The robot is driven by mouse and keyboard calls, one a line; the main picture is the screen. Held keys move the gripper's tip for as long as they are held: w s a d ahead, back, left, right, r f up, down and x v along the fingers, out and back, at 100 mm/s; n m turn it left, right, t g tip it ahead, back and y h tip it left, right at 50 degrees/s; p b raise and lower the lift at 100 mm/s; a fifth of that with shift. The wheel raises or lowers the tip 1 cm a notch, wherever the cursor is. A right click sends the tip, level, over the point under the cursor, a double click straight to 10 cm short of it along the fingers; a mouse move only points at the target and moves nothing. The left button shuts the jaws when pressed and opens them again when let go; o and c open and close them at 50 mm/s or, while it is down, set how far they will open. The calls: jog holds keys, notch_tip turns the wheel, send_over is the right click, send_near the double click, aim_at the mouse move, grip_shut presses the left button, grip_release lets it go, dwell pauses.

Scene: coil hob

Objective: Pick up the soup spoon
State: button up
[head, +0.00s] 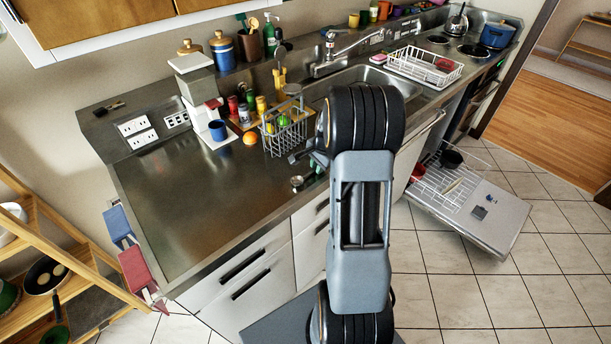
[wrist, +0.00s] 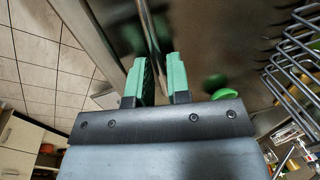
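In the head view my arm hides most of the gripper.
A wire basket (head: 284,134) stands on the counter, and its bars show close on the right in the wrist view (wrist: 293,68). An orange (head: 249,138) and a blue mug (head: 218,130) stand left of it. The left counter (head: 190,210) is bare. An open dishwasher door (head: 490,225) juts out right.

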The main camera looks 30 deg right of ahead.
jog(key=shift+c, duration=0.4)
grip_shut()
jog(key=shift+r, duration=0.15)
